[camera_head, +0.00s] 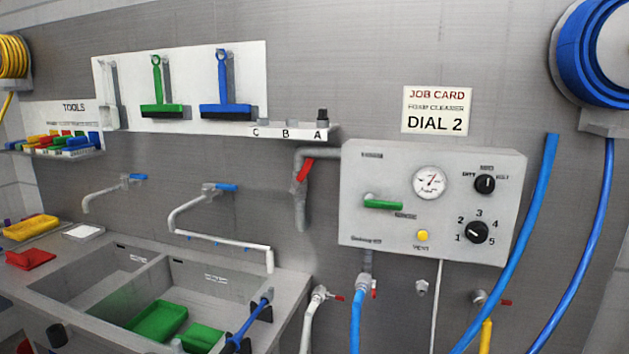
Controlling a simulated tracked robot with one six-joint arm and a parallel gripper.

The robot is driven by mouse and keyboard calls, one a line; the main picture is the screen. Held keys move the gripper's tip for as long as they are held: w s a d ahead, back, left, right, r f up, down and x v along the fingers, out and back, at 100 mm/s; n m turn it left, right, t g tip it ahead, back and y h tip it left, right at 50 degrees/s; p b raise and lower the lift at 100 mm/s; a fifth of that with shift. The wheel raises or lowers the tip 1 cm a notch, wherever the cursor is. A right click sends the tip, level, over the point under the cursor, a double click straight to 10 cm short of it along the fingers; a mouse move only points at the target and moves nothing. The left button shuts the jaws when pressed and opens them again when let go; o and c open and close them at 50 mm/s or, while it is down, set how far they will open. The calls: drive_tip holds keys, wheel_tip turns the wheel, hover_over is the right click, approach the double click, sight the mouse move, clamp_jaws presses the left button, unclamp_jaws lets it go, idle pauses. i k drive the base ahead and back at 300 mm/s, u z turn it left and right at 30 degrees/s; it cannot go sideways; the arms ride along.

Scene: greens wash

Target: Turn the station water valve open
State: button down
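A grey control panel (357,166) hangs on the wall right of centre. A green lever handle (383,204) lies level on its left side; the small label by it is too small to read. A red lever (305,169) sits on the grey pipe (300,208) left of the panel and slants along it. Small red-handled taps (338,297) are on the lines below. No label shows which handle is the station water valve. My gripper is not in view.
A pressure gauge (430,183), two black dials (477,232) and a yellow button (422,236) share the panel. Blue hoses (530,210) hang at its right. A steel sink (90,290) with green trays (157,321) fills the lower left. A tool shelf (230,128) is above.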

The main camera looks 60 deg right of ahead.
sight(307, 166)
drive_tip(key=z, duration=0.1)
drive_tip(key=k, duration=0.9)
drive_tip(key=z, duration=0.55)
drive_tip(key=i, duration=1)
drive_tip(key=u, duration=0.05)
